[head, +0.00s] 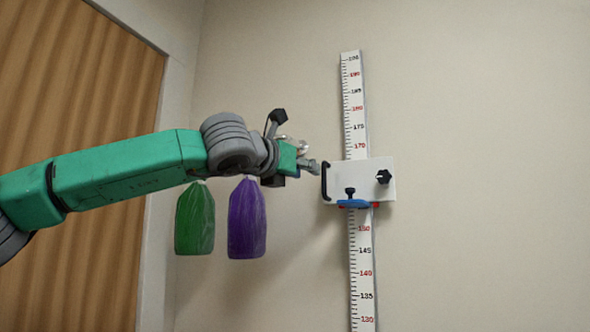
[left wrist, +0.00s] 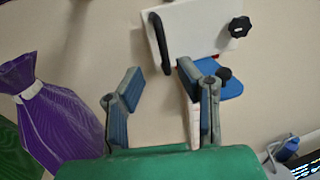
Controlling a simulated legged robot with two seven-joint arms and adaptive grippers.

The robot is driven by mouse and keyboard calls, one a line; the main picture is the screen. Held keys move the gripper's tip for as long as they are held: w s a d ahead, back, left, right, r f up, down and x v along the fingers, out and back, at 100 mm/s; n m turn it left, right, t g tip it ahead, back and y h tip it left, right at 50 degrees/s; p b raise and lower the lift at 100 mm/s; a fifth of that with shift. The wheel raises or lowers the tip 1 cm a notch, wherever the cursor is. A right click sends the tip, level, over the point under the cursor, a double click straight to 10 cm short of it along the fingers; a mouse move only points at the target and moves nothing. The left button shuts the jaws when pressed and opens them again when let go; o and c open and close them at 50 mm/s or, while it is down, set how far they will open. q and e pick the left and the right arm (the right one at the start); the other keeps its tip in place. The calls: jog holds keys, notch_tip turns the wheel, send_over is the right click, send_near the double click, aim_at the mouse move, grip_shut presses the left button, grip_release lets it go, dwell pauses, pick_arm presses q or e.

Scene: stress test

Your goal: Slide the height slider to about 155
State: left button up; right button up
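A white height slider (head: 362,172) sits on the ruled scale (head: 356,108) on the wall. It has a black bar handle (head: 326,182) on its left edge, a black knob (head: 384,177) and a blue plate (head: 354,203) at its bottom. It covers the scale between about 170 and 150. My left gripper (head: 312,166) is just left of the handle. In the left wrist view, its fingers (left wrist: 160,82) are apart and empty, with the handle (left wrist: 160,42) beyond the tips, not between them. Contact with the handle is not visible. My right gripper is not in view.
A green bag (head: 195,220) and a purple bag (head: 247,222) appear below my left forearm. A brown curtain-like panel (head: 75,70) is at the left. The wall right of the scale is clear. A partly cut-off blue and grey object (left wrist: 286,150) shows at lower right.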

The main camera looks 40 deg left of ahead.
pick_arm(q)
jog(key=s, duration=0.3)
jog(key=shift+s+f, duration=0.1)
jog(key=shift+s, duration=0.2)
